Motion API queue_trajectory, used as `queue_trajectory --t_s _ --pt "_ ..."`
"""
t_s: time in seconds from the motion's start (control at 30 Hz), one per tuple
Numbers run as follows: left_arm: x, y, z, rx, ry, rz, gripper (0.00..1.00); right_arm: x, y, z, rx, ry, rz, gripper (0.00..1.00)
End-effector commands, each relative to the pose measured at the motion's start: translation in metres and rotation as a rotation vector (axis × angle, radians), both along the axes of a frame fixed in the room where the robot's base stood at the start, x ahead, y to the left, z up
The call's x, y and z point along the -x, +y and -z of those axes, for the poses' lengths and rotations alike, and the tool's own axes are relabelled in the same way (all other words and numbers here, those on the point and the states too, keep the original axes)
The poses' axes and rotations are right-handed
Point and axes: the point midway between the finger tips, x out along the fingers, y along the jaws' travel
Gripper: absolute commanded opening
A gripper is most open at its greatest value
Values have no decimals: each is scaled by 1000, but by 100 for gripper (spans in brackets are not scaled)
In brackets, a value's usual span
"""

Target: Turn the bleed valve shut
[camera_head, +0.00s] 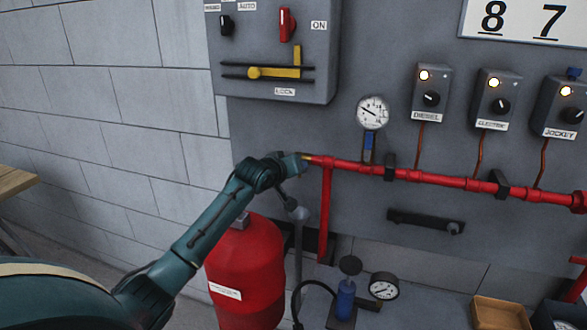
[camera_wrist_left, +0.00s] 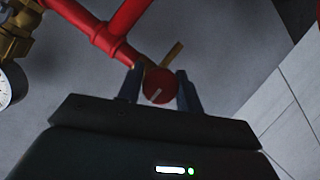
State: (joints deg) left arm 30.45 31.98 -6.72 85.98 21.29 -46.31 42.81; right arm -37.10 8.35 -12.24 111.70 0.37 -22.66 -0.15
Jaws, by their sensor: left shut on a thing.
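The bleed valve sits at the left end of the red pipe (camera_head: 350,166). In the left wrist view its round red knob (camera_wrist_left: 158,86), with a pale line across its face, lies between my fingers. A brass piece (camera_wrist_left: 173,53) sticks out behind the knob. My left gripper (camera_wrist_left: 158,78) is shut on the knob, one finger on each side. In the head view my left gripper (camera_head: 303,162) reaches the pipe end and hides the knob; only a bit of brass shows. My right gripper is not in view.
A pressure gauge (camera_head: 372,112) stands above the pipe. A grey switch box (camera_head: 270,50) hangs above my arm. A red tank (camera_head: 247,270) stands below it. Several control boxes are at the right. A hand pump (camera_head: 345,298) and a wooden tray (camera_head: 500,314) are lower down.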

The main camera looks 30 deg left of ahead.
Motion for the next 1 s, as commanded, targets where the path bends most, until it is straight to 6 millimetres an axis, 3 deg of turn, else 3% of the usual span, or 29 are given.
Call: queue_trajectory --t_s 0.57,0.6,0.83,1.0 --pt "0 -1 2 -32 12 1 13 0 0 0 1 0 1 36" --pt "0 -1 2 -32 12 1 38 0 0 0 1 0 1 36" --pt "0 0 1 -31 10 1 57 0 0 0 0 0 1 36" --pt "0 0 1 -30 8 1 58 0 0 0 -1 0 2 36"
